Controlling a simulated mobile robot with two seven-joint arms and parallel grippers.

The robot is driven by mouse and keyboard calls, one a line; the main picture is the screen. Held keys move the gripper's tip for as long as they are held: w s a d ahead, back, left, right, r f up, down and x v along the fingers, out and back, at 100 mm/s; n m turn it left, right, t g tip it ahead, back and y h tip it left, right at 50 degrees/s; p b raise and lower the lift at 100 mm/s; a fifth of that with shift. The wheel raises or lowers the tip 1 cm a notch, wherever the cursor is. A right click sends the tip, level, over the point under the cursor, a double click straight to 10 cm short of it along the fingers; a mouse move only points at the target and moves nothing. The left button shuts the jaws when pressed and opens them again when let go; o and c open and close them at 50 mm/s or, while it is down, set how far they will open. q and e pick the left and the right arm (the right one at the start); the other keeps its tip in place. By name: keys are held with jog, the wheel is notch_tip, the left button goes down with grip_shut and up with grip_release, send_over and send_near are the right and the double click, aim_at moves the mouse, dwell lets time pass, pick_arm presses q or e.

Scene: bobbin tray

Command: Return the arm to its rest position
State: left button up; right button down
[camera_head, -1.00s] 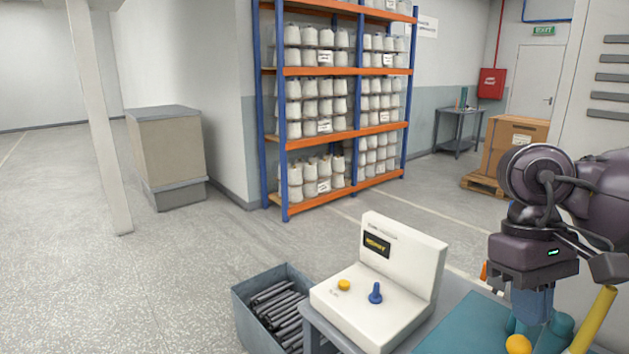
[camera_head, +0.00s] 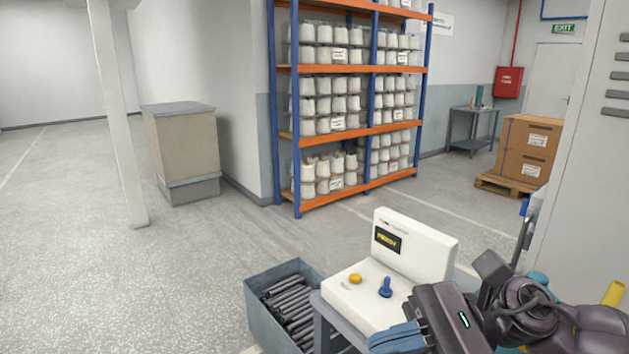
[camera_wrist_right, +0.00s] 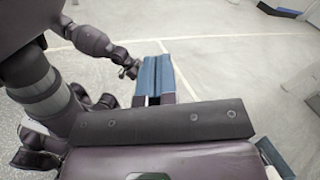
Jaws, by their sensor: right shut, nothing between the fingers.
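My right arm comes in from the lower right in the head view. Its gripper (camera_head: 396,338) has blue fingers and is in front of the white control box (camera_head: 372,305), low in the picture. In the right wrist view the two blue fingers (camera_wrist_right: 157,78) lie side by side, shut, with nothing between them and bare floor beyond. My left gripper does not show in the head view.
The white box has a yellow button (camera_head: 355,279), a blue knob (camera_head: 385,287) and a lit display (camera_head: 388,240). A grey bin (camera_head: 262,318) of dark rods stands left of it. A rack (camera_head: 345,137) of white bobbins stands behind.

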jog(key=w+d+m+t+y, duration=0.1)
jog(key=w+d+m+t, duration=0.15)
jog(key=m+t, duration=0.7)
jog(key=w+d+m+t+y, duration=0.1)
jog(key=w+m+t, duration=0.45)
jog(key=m, duration=0.75)
jog(key=d+f+m+t+h, duration=0.7)
jog(key=d+f+m+h, duration=0.35)
jog(key=m+h, duration=0.9)
jog(key=s+d+f+m+g+h, duration=0.1)
jog(key=s+d+f+m+g, duration=0.25)
jog(key=f+m, duration=0.25)
jog(key=s+d+f+m+g+h, duration=0.1)
jog(key=s+d+f+m+g, duration=0.1)
jog(key=s+f+m+g, duration=0.35)
jog(key=s+f+m+g+y, duration=0.1)
jog(key=s+f+m+g, duration=0.7)
jog(key=s, duration=0.5)
jog(key=w+f+n+t, duration=0.1)
jog(key=w+f+t, duration=0.6)
jog(key=f+t, duration=0.3)
jog(key=shift+w+f+y, duration=0.2)
jog(key=shift+f+y, duration=0.25)
jog(key=shift+f, duration=0.25)
